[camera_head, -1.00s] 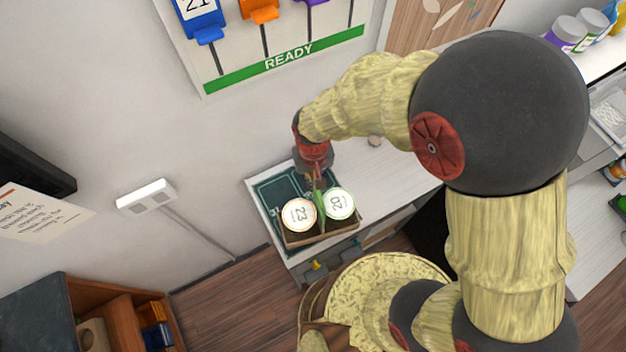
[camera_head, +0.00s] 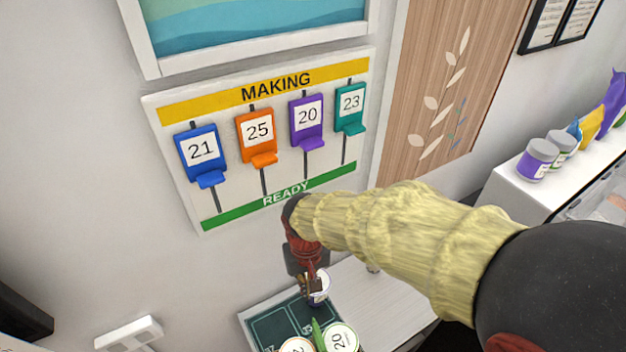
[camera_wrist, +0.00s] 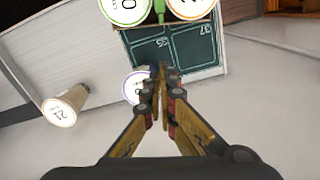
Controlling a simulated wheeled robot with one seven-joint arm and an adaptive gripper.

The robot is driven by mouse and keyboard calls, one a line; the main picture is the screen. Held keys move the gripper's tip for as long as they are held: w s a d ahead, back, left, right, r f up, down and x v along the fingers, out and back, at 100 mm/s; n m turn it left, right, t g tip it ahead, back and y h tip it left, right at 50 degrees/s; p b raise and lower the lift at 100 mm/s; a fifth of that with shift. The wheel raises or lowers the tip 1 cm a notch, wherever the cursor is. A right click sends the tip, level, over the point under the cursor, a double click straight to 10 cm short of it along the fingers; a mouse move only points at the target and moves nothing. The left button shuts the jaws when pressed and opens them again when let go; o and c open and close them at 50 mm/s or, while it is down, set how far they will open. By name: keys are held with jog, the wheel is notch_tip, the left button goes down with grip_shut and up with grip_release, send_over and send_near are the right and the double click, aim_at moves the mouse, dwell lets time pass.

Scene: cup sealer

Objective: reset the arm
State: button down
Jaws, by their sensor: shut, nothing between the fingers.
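My gripper (camera_head: 308,290) points down above the dark green tray mat (camera_head: 272,330), its fingers together and empty. In the wrist view the gripper (camera_wrist: 160,80) has its two fingers meeting at the tips. A white-lidded cup (camera_head: 321,286) shows just behind the fingers; its lid also shows beside them in the wrist view (camera_wrist: 134,88). I cannot tell whether they touch. Two more lidded cups, one marked 20 (camera_head: 341,338) and one cut off by the frame (camera_head: 297,346), stand at the front. A green divider (camera_head: 318,335) stands between them.
The wall board (camera_head: 258,180) carries blue, orange, purple and teal number tags, all above the READY strip. A brown cup marked 21 (camera_wrist: 66,104) shows in the wrist view. Jars (camera_head: 537,160) stand on the right shelf.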

jog(key=s+d+m+t+b, duration=0.1)
jog(key=s+d+t+b, duration=0.1)
jog(key=s+d+b, duration=0.3)
jog(key=s+d+m+t+b, duration=0.2)
jog(key=s+d+t+b, duration=0.1)
jog(key=d+b, duration=1.1)
jog(key=shift+s+d+t+b, duration=0.3)
jog(key=shift+s+d, duration=0.55)
jog(key=shift+d, duration=0.35)
